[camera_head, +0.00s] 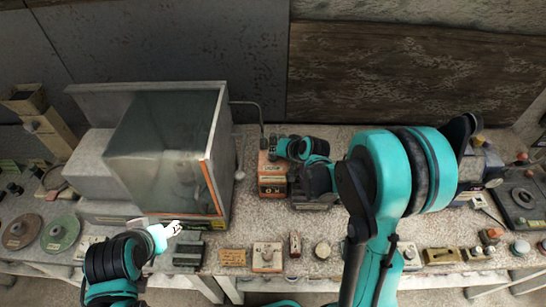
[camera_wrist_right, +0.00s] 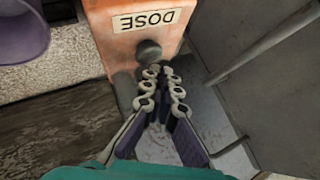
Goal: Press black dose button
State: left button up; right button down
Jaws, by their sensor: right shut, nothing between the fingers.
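The orange dose box (camera_head: 272,187) stands on the bench right of the glass-fronted cabinet. In the right wrist view its orange face (camera_wrist_right: 105,35) carries an upside-down DOSE label (camera_wrist_right: 146,20). The round black dose button (camera_wrist_right: 149,48) shows beside that label. My right gripper (camera_head: 274,148) is at the back of the box in the head view. In the wrist view its closed fingertips (camera_wrist_right: 162,72) are just short of the button, empty; I cannot tell if they touch it. My left gripper (camera_head: 172,229) is over the bench's front edge; its finger state is unclear.
The glass-fronted cabinet (camera_head: 150,150) stands close left of the box, with a thin bent pipe (camera_head: 248,103) behind. Several small devices line the front edge, including a button box (camera_head: 267,256). A black plate device (camera_head: 522,195) is at far right.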

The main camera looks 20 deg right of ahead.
aim_at(275, 158)
jog(key=shift+f, duration=0.3)
jog(key=shift+f+b, duration=0.55)
jog(key=shift+b, duration=0.25)
dwell(0.4)
jog(key=shift+r, duration=0.1)
jog(key=shift+r+p, duration=0.7)
jog(key=shift+r, duration=0.2)
jog(key=shift+r, duration=0.1)
notch_tip(275, 158, up, 5)
jog(key=p, duration=0.3)
jog(key=shift+p, duration=0.35)
jog(key=shift+s, duration=0.1)
dwell(0.4)
